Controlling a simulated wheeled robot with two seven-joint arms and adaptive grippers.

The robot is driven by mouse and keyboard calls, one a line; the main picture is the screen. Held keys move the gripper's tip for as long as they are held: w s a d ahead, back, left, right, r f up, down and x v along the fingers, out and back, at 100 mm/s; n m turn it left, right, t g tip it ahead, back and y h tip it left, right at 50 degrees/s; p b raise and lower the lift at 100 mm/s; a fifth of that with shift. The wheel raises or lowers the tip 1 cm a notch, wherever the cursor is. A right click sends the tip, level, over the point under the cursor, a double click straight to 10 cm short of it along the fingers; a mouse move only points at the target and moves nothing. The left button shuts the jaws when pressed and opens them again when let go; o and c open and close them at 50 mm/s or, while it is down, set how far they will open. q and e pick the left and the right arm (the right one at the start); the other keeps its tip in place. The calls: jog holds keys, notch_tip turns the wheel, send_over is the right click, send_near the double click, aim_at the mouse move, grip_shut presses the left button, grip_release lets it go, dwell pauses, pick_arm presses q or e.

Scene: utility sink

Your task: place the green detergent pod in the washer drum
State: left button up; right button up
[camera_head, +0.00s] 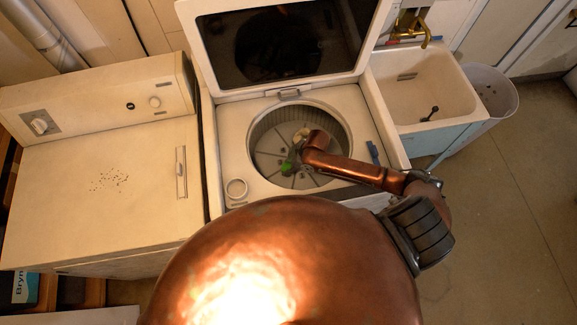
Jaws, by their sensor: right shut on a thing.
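The washer (235,120) stands in the middle with its lid (285,40) raised. Its round drum (268,140) is open to view from above. My right arm comes in from the right and reaches over the drum. My right gripper (291,159) is over the drum opening, shut on the green detergent pod (286,167). The pod shows as a small green shape at the gripper's tip. I cannot tell its height above the drum floor. My left gripper is not in view.
A dryer (100,190) with a flat top stands to the left. A utility sink (420,95) with a brass faucet (415,28) is on the right, beside a pale bin (495,92). A small blue object (373,151) sits on the washer's right rim.

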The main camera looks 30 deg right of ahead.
jog(key=o, duration=0.9)
jog(key=shift+f, duration=0.1)
jog(key=shift+o, duration=0.2)
jog(key=p+v, duration=0.1)
jog(key=v, duration=1.1)
